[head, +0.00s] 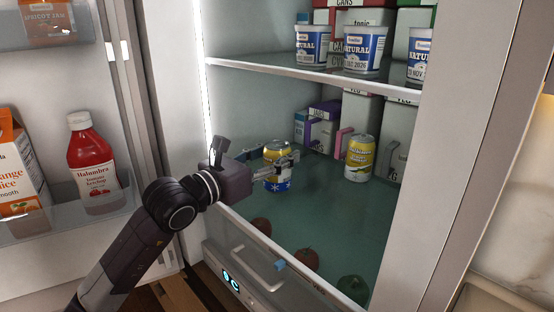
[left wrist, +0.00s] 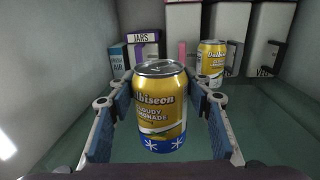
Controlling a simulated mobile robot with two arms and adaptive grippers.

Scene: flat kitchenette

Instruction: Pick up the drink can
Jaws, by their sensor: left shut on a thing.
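A yellow and blue drink can (head: 278,181), lettered as cloudy lemonade, stands upright on the lower glass shelf of the open fridge. In the left wrist view the can (left wrist: 161,112) fills the space between the two fingers. My left gripper (head: 279,165) reaches into the fridge and is shut on this can, with its fingers around the can's sides. A second yellow can (head: 359,158) stands apart on the same shelf, to the right and farther back; it also shows in the left wrist view (left wrist: 210,62). My right gripper is in neither view.
White and blue tubs (head: 364,50) stand on the upper shelf (head: 300,73). Cartons and boxes (head: 322,127) line the back. The open door at left holds a ketchup bottle (head: 93,160) and a juice carton (head: 18,165). A drawer (head: 265,265) lies below the shelf.

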